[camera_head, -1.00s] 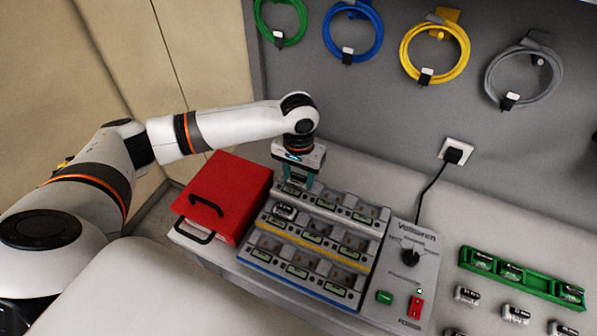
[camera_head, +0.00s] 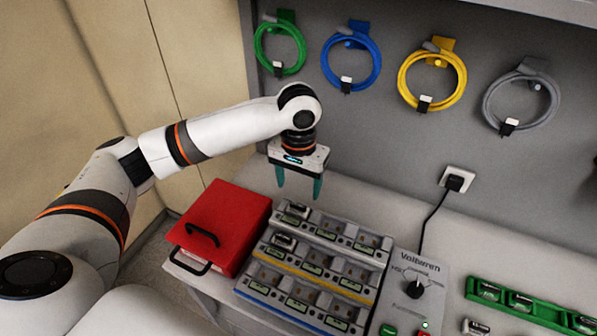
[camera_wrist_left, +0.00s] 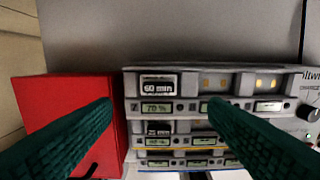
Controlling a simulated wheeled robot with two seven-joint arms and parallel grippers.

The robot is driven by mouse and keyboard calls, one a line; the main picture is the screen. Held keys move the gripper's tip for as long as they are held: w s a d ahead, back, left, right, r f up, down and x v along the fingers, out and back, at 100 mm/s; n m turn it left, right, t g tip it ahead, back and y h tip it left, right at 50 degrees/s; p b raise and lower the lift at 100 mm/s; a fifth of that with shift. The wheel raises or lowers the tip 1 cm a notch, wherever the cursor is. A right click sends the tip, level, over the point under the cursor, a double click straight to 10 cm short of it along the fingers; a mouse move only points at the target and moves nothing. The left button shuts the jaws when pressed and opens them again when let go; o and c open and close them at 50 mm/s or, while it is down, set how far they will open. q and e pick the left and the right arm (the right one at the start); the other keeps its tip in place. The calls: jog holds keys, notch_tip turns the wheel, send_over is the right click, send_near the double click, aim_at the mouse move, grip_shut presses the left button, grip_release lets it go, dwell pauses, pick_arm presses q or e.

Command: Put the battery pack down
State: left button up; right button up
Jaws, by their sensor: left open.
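The charging rack (camera_head: 318,262) has three stepped rows of bays with small displays. A battery pack (camera_head: 296,210) sits in the left bay of the back row. In the left wrist view this battery pack (camera_wrist_left: 158,86) is marked "60 min", above a display reading 70 %. Another battery pack (camera_head: 283,240), marked "25 min", sits in the left bay of the middle row. My left gripper (camera_head: 298,184) is open and empty, above and apart from the back-row pack. Its green fingers also show in the left wrist view (camera_wrist_left: 161,103).
A red box (camera_head: 230,222) with a black handle stands left of the rack. A control panel with a knob (camera_head: 413,290) stands to the right. Beyond it lies a green tray (camera_head: 535,310) with batteries. Coiled cables (camera_head: 351,58) hang on the back wall.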

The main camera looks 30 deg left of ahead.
pick_arm(q)
jog(key=shift+w+a+r, duration=0.1)
jog(key=shift+r, duration=2.2)
